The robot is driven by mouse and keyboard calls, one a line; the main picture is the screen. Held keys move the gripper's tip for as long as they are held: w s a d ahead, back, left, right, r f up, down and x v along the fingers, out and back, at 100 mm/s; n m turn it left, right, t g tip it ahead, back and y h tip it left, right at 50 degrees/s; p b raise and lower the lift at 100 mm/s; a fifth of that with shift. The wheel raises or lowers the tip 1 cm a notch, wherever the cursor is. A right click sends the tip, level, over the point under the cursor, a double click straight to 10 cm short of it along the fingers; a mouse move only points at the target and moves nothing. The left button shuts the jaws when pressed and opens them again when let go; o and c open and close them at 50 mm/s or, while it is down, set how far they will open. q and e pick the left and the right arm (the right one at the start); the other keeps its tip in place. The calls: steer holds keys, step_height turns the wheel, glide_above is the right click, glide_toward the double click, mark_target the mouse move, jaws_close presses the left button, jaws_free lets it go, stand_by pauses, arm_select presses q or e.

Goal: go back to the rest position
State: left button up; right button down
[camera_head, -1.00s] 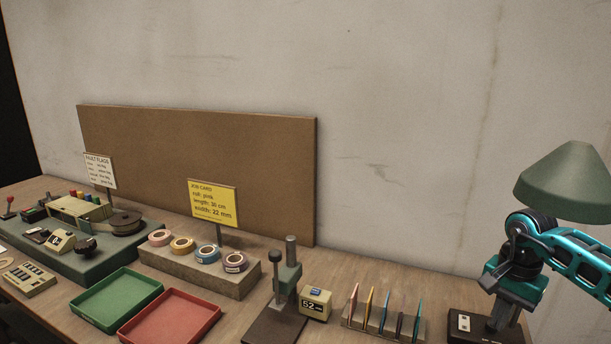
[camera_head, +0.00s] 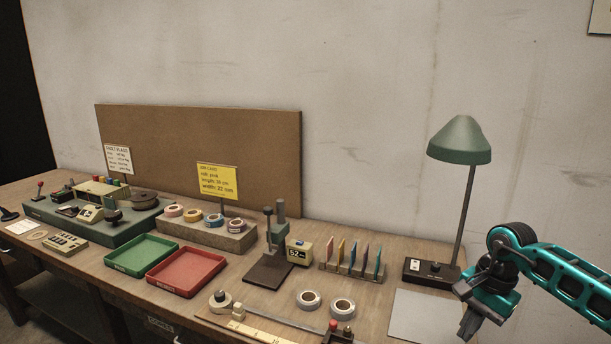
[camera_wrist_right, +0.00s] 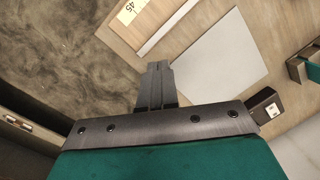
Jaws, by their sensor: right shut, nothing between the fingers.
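My right gripper (camera_head: 470,323) is at the right of the head view, in front of the bench's right end and pointing down. It is shut with nothing between its fingers. In the right wrist view its fingers (camera_wrist_right: 158,75) are together, with dark floor to their left and a pale grey sheet (camera_wrist_right: 208,65) to their right. My left gripper is not in view.
The bench holds a green tray (camera_head: 142,256), a red tray (camera_head: 187,272), tape rolls (camera_head: 342,308), a press (camera_head: 277,245), a lamp (camera_head: 459,140) with a dark base, and a grey sheet (camera_head: 424,315). A yellow job card (camera_head: 217,182) stands behind.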

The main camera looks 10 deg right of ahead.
steer(key=a+f+y, duration=0.1)
steer(key=a, duration=0.3)
steer(key=a+f+m+y, duration=0.1)
steer(key=a+y, duration=0.1)
steer(key=a, duration=0.2)
steer(key=a+f+m+y, duration=0.1)
steer(key=a+f, duration=0.1)
steer(key=a, duration=0.2)
steer(key=shift+y, duration=0.4)
steer(key=s+a+r+m+t+y, duration=0.2)
steer(key=a+m+t+y, duration=0.25)
steer(key=a+m, duration=0.5)
steer(key=s+a+r+m+t+y, duration=0.15)
steer(key=a+m+t+y, duration=0.35)
steer(key=m, duration=0.8)
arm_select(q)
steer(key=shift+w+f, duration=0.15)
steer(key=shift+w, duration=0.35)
arm_select(e)
steer(key=s+d+f+m+h, duration=0.4)
steer(key=s+f+m+h, duration=0.2)
steer(key=m, duration=1)
steer(key=s+d+f+m+h, duration=0.3)
steer(key=s+f+m+h, duration=0.4)
steer(key=m, duration=0.9)
step_height(320, 180, down, 2)
steer(key=shift+d+f+t+h, duration=0.25)
steer(key=shift+d+t+h, duration=0.1)
steer(key=shift+t+h, duration=0.15)
